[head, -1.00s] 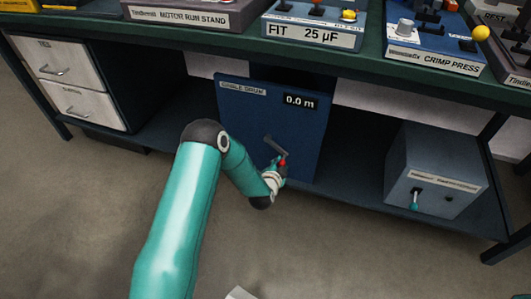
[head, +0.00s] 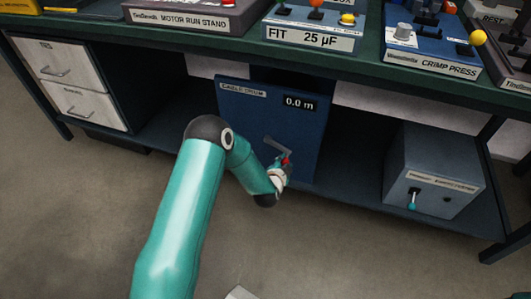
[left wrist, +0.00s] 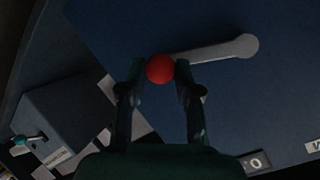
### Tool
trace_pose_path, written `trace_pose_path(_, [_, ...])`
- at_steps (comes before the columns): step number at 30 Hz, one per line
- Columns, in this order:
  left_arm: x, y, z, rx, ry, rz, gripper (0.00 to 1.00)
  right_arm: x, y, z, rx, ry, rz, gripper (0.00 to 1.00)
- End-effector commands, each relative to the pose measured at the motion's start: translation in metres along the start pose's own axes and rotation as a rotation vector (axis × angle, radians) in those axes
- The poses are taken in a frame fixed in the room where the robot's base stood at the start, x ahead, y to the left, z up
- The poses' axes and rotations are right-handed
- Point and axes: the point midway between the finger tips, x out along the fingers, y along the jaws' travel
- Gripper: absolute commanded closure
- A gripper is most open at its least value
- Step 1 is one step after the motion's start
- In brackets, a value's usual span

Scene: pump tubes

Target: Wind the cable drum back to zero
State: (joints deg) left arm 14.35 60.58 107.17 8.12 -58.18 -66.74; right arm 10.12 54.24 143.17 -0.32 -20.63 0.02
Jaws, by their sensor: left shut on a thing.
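The cable drum (head: 240,115) is a blue panel under the bench, and its display (head: 300,102) reads 0.0 m. A grey crank arm (head: 276,146) on its front runs down to the right and ends in a red knob (head: 286,160). In the left wrist view the crank arm (left wrist: 215,50) and red knob (left wrist: 160,69) show close up. My left gripper (left wrist: 160,75) is shut on the red knob, one finger on each side of it. In the head view the left gripper (head: 284,170) partly hides the knob. My right gripper is not in view.
A grey box with a teal-tipped lever (head: 435,165) stands on the lower shelf at right. White drawers (head: 75,85) are at left. The bench top (head: 190,42) above carries a motor run stand, a fit unit and a crimp press. The floor in front is mostly clear.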

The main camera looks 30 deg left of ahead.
Motion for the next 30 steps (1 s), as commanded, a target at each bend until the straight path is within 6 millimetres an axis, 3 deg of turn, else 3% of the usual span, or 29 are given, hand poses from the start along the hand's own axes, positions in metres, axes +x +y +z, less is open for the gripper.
trace_pose_path(9, [-0.003,0.006,-0.004,0.007,0.005,0.018,0.87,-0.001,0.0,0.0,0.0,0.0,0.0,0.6])
trace_pose_path(30, [-0.008,-0.005,-0.018,0.004,0.006,0.007,0.86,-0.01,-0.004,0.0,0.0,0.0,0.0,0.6])
